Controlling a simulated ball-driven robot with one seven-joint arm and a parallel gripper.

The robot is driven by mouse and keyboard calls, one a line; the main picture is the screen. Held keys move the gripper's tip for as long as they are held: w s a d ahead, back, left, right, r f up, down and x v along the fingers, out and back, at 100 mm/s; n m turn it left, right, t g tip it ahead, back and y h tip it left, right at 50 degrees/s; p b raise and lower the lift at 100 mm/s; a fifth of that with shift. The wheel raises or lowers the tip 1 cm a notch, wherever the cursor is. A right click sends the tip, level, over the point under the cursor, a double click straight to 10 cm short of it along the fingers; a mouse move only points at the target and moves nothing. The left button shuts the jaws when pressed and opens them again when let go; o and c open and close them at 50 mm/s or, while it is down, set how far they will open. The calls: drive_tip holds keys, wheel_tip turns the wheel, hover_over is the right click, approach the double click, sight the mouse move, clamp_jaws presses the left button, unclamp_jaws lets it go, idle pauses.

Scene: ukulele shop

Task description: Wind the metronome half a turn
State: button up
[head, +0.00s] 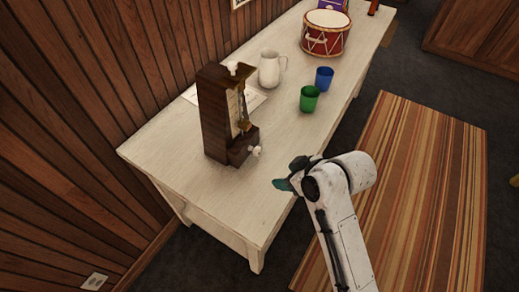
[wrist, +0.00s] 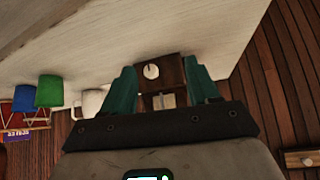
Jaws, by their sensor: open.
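The dark wooden metronome (head: 214,118) stands upright on the white table, near the table's near end. Its white winding knob (head: 256,151) sticks out low on the side facing my arm. My gripper (head: 281,185) is apart from the knob, below and to its right in the head view. In the wrist view, the teal fingers of my gripper (wrist: 160,65) are spread open with nothing held. The metronome (wrist: 174,72) and its round white knob (wrist: 151,71) appear between the fingers, farther off. Part of the metronome is hidden behind the gripper there.
The white table (head: 240,207) runs along a wood-panelled wall. A white jug (head: 269,69), a green cup (head: 309,99), a blue cup (head: 324,78) and a red drum (head: 326,35) stand behind the metronome. The tabletop's near end is clear. A striped rug (head: 410,180) lies right.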

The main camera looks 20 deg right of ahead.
sight(258, 151)
drive_tip(key=w+d+r+n+y, duration=0.1)
drive_tip(key=w+r+n, duration=0.15)
drive_tip(key=w, duration=0.55)
drive_tip(key=shift+n+t, duration=0.25)
drive_tip(key=shift+t, duration=0.25)
drive_tip(key=x, duration=1.1)
drive_tip(key=shift+s+d+f+p, duration=0.1)
drive_tip(key=shift+s+f+p, duration=0.2)
drive_tip(key=shift+s+f, duration=0.1)
